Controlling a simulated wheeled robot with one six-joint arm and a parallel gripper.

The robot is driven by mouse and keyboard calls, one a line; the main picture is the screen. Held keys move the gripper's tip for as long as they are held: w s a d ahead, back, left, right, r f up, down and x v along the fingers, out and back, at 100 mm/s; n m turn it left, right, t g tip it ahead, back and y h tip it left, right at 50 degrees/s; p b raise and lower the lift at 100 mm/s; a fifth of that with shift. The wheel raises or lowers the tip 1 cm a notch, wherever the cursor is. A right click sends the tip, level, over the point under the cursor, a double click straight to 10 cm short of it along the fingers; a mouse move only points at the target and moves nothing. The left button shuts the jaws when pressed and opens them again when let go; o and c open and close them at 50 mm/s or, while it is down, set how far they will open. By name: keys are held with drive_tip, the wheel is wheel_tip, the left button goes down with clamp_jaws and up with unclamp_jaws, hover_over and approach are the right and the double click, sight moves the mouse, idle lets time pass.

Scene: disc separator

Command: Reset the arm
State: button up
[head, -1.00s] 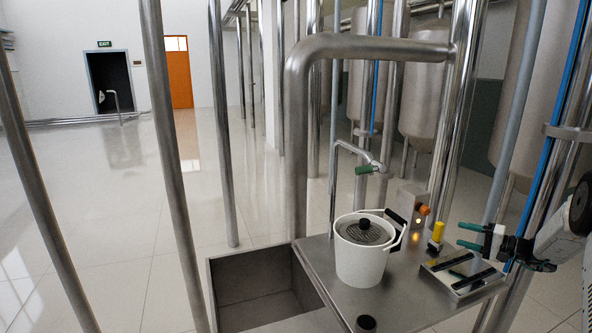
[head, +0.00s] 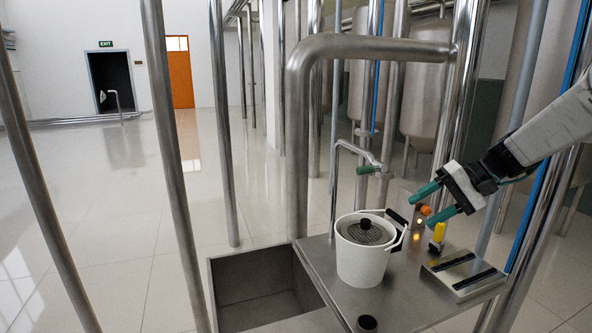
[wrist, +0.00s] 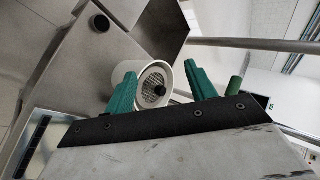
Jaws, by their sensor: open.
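My gripper (head: 420,203) is in the right part of the head view, with two green fingers apart and nothing between them. It is in the air above the right side of the steel table, up and to the right of a white bucket (head: 358,262). The bucket stands upright with a grey perforated top and a black knob. In the wrist view my gripper's green fingers (wrist: 162,88) are spread, and the bucket (wrist: 143,75) shows beyond them, apart from them.
A steel table (head: 400,305) carries a yellow-topped piece (head: 437,235), a box with an orange knob (head: 424,210) and a flat plate with black strips (head: 463,272). A thick bent pipe (head: 298,150) rises beside an open sink (head: 255,285). A tap (head: 366,169) hangs behind the bucket.

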drive_tip(key=s+a+r+n+g+h, duration=0.1)
drive_tip(key=s+a+r+h, duration=0.15)
drive_tip(key=s, duration=0.65)
drive_tip(key=s+a+r+n+g+h, duration=0.15)
drive_tip(key=s+a, duration=0.25)
drive_tip(key=s, duration=0.5)
drive_tip(key=s+d+f+t+h, duration=0.1)
drive_tip(key=s+f+h, duration=0.1)
drive_tip(key=s, duration=0.5)
drive_tip(key=s+d+f+t+h, duration=0.1)
drive_tip(key=s+d+f+h, duration=0.1)
drive_tip(key=s, duration=0.6)
drive_tip(key=shift+f+h, duration=0.15)
drive_tip(key=shift+h, duration=0.55)
drive_tip(key=shift+s, duration=0.1)
